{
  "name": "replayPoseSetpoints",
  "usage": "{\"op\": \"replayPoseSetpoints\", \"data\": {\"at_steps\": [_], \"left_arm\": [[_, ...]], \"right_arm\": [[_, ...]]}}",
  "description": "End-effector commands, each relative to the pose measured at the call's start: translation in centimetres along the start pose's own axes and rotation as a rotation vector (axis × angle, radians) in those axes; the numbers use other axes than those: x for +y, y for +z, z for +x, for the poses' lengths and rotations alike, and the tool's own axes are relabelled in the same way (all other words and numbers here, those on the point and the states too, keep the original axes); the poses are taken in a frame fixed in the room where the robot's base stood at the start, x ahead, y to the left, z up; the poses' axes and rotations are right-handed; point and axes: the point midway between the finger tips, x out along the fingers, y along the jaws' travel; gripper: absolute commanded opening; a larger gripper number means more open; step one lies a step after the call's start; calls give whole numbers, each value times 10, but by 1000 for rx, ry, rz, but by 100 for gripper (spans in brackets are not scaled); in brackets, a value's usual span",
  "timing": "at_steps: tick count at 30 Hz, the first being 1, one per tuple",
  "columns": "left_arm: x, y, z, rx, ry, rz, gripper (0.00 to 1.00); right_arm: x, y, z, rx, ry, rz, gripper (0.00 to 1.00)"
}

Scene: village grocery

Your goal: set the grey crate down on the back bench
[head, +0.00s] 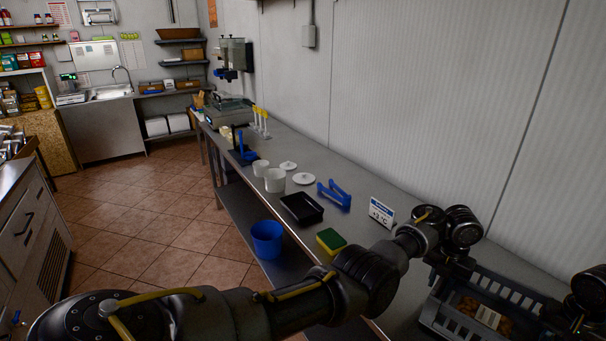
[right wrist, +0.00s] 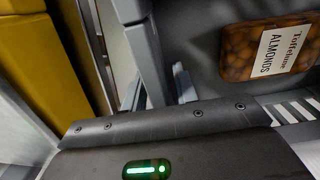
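The grey crate (head: 515,285) is at the lower right of the head view, over the near end of the back bench (head: 352,240). A bag of almonds (head: 484,312) lies in it; its label also shows in the right wrist view (right wrist: 268,50). My left gripper (head: 452,274) is at the crate's left end and looks shut on its rim. My right gripper (head: 577,322) is at the opposite end, partly cut off by the picture edge, and looks shut on that rim. The crate's underside is hidden, so I cannot tell whether it touches the bench.
On the bench stand a price sign (head: 381,212), a sponge (head: 331,240), a black tray (head: 302,208), a blue stand (head: 334,194) and white pots (head: 275,180). A blue bucket (head: 267,240) is on the lower shelf. The wall runs along the bench's back.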

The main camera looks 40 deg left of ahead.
Motion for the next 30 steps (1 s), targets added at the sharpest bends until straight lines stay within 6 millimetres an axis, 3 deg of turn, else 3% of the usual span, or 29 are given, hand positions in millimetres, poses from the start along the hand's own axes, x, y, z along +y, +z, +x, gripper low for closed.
{"op": "replayPoseSetpoints", "data": {"at_steps": [9,13,25,30], "left_arm": [[-2,-2,1,4,0,3,33],[-2,-1,-9,4,-2,4,33],[-2,0,-98,0,-3,3,33],[-1,0,-110,2,4,4,33]], "right_arm": [[-2,-1,-3,5,-4,-2,33],[-2,-1,-3,6,-5,-2,33],[-3,-1,-3,7,-5,-3,33],[-3,-1,-3,7,-5,-3,33]]}}
